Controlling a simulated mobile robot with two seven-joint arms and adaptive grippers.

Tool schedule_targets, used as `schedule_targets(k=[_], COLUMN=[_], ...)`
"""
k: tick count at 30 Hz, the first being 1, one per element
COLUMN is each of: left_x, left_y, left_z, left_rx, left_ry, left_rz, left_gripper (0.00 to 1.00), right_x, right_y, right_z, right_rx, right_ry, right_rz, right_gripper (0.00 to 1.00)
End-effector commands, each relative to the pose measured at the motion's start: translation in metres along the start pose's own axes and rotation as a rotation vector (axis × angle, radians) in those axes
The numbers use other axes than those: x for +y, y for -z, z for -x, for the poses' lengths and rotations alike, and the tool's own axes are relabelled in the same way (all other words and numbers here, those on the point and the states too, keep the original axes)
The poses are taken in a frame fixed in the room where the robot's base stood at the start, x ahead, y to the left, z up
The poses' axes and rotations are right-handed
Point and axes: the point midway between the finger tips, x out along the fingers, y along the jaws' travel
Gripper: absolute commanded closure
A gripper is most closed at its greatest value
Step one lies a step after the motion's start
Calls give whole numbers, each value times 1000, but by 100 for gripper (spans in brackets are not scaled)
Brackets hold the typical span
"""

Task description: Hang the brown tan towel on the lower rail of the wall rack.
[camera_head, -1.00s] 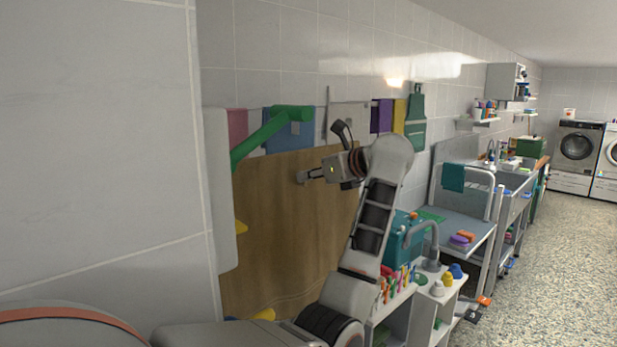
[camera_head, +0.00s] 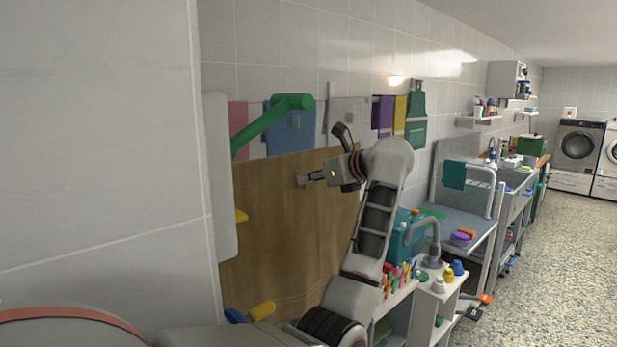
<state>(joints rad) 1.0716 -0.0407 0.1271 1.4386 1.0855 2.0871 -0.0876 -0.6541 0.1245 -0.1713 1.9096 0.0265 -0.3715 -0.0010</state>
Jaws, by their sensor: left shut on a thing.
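The brown tan towel (camera_head: 275,225) is a wide, smooth sheet spread in front of the tiled wall, below a row of other hanging cloths. Its top edge runs roughly level. My left arm covers the towel's right side. The lower rail of the wall rack cannot be made out; the towel may hide it. My right gripper is out of view.
A green bar (camera_head: 270,122) juts out in front. A crowded low shelf (camera_head: 432,290) stands right of my arm. The floor at right is clear.

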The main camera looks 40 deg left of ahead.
Motion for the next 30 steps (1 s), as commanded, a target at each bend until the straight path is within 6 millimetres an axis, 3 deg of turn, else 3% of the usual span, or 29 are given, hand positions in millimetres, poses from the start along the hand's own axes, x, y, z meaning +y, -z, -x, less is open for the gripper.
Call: schedule_targets(k=[17, 30], left_x=[0, 0], left_y=[4, 26], left_z=[-2, -12], left_rx=[-3, -2], left_ry=[0, -1], left_rz=[0, -1], left_gripper=[100, 100], right_x=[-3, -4], right_y=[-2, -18], right_z=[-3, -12], right_rx=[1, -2], right_ry=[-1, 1], right_rz=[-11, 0], right_gripper=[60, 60])
